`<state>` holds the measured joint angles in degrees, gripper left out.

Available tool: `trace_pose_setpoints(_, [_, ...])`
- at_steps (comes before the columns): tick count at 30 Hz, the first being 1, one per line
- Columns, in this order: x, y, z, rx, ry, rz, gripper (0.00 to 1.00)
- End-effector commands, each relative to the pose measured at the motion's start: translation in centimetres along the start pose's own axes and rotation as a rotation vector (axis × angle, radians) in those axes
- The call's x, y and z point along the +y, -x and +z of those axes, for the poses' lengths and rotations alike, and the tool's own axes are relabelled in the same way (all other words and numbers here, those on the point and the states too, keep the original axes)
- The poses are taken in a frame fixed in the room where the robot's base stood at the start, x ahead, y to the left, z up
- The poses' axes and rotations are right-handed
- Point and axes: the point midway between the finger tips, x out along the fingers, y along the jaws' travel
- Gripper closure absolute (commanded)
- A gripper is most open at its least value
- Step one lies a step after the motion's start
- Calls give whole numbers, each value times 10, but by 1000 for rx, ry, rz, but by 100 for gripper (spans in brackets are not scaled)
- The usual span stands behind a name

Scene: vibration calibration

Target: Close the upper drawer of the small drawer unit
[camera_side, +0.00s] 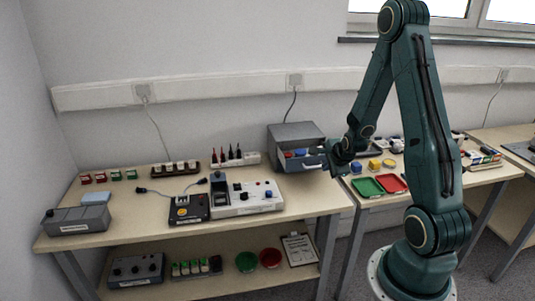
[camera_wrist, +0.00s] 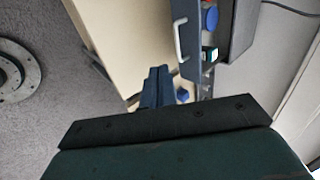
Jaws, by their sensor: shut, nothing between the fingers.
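The small drawer unit (camera_side: 296,132) is a grey box at the back right of the left bench. Its upper drawer (camera_side: 303,163) is pulled out toward the front, with blue, red and white items showing inside. In the wrist view the open drawer (camera_wrist: 238,38) lies at the upper right, with its pale bar handle (camera_wrist: 179,40) on the left side. My gripper (camera_side: 329,162) is beside the drawer's right end in the side view. In the wrist view my gripper's fingers (camera_wrist: 157,74) are together and empty, just below and left of the handle, apparently apart from it.
The control box (camera_side: 247,196) with knobs stands left of the drawer on the same bench. A row of dark-tipped items (camera_side: 235,158) stands behind it. Green (camera_side: 367,187) and red (camera_side: 391,183) trays lie on the bench to the right. A gap separates the benches.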

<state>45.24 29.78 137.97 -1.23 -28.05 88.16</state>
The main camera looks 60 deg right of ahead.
Motion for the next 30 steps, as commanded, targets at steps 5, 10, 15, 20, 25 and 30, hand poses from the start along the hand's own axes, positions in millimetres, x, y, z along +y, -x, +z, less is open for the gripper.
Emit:
trace_pose_setpoints(5, [0, -19, 0, 0, 0, 1, 100])
trace_pose_setpoints(10, [0, -37, 0, 0, 0, 1, 100])
trace_pose_setpoints(15, [-7, -54, 0, 0, 0, -3, 100])
trace_pose_setpoints(20, [-16, -66, 0, 0, 0, -2, 100])
trace_pose_setpoints(25, [-22, -74, 0, 0, 0, 0, 100])
trace_pose_setpoints(30, [-24, -77, 0, 0, 0, -1, 100])
